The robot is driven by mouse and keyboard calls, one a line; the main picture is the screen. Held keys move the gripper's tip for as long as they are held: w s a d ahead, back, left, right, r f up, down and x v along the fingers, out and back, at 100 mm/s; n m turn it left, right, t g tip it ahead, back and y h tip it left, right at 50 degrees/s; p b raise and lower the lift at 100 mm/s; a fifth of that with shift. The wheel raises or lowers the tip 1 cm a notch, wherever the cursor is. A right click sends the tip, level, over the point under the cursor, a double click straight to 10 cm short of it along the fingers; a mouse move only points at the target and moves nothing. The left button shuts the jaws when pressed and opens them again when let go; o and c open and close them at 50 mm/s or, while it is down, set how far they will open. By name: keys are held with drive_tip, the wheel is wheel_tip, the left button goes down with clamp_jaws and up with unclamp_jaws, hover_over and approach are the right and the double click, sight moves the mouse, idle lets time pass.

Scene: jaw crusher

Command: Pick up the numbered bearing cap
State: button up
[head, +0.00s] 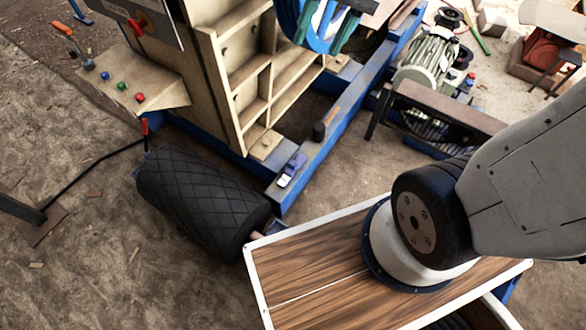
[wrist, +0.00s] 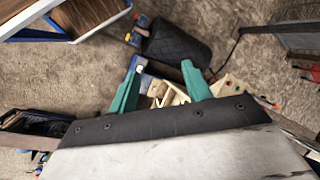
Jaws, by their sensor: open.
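A small purple-blue block with a white face (head: 290,171), which looks like the numbered bearing cap, sits on the blue beam (head: 325,132) near its front end. Its number is too small to read. My gripper (head: 315,45) shows at the top edge of the head view as two teal fingers, above and apart from the block. In the wrist view my gripper (wrist: 161,63) is open with nothing between the fingers, over the pale crusher body. A small blue and white patch beside the left finger may be the cap; I cannot tell.
A dark ribbed roller (head: 203,203) lies left of the beam. The cream crusher frame (head: 262,75) stands behind it, with a button panel (head: 130,85) at left. A motor (head: 430,57) sits at right.

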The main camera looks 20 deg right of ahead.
drive_tip(key=w+a+f+m+y, duration=0.1)
drive_tip(key=w+f+m+y, duration=0.2)
drive_tip(key=w+f, duration=0.55)
drive_tip(key=w+a+f+m+y, duration=0.25)
drive_tip(key=w+f, duration=0.25)
drive_tip(key=w, duration=0.6)
drive_tip(key=w+d+f+m+t+y, duration=0.15)
drive_tip(key=w+f+m, duration=0.3)
drive_tip(key=f, duration=0.55)
drive_tip(key=w+d+f+m+t+y, duration=0.1)
drive_tip(key=w+d+f+m+t, duration=0.15)
drive_tip(key=w+f, duration=0.55)
drive_tip(key=m+t+h, duration=0.6)
drive_tip(key=m+t, duration=0.1)
drive_tip(key=m, duration=0.7)
approach(293, 163)
drive_tip(key=x, duration=1)
drive_tip(key=shift+w+a+f, duration=0.15)
drive_tip(key=shift+w+f, duration=0.05)
clamp_jaws()
